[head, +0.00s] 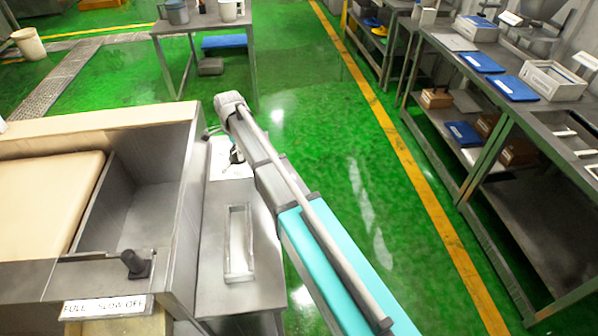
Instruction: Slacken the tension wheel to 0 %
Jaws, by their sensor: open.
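My arm reaches from the lower right to the right side of the drum machine (150,115). Small dark parts of my gripper (236,156) show beside the arm, over a pale patch on top of the side housing (216,265). My gripper is open. It is small and partly hidden, so its fingers are hard to make out. I cannot pick out the tension wheel or any percent scale. My arm may cover them, and I cannot tell whether the gripper touches anything.
A black-knobbed lever (137,264) stands above a label (104,307) reading FULL, SLOW, OFF. A bench (545,115) with blue trays lines the right. A small table (205,27) with containers stands behind. Green floor (330,110) lies clear between them.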

